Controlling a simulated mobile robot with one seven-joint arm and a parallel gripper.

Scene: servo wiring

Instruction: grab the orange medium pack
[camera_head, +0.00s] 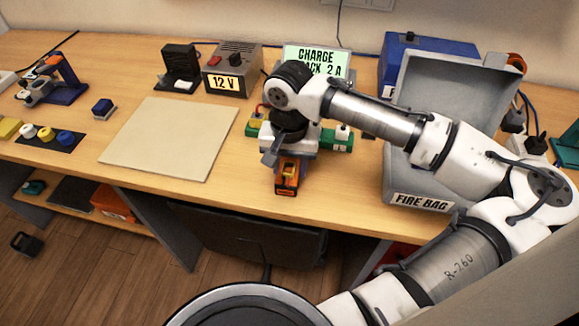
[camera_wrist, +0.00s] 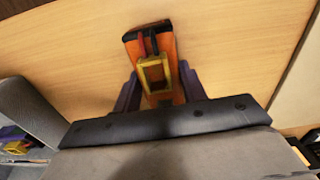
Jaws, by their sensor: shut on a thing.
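The orange medium pack (camera_head: 286,190) is near the table's front edge, below my wrist in the head view. My gripper (camera_head: 287,168) is shut on it from above. In the wrist view the pack's orange body (camera_wrist: 167,45) has a dark end, red and black leads and a yellow connector (camera_wrist: 153,73). The dark fingers of my gripper (camera_wrist: 158,84) stand on both sides of it. I cannot tell whether the pack touches the table.
A green and white item (camera_head: 340,138) is partly hidden behind my gripper. The open grey fire bag (camera_head: 395,180) is to the right. The 12 V supply (camera_head: 232,70) and charger sign (camera_head: 312,60) are behind. A bare beige mat (camera_head: 165,140) lies left.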

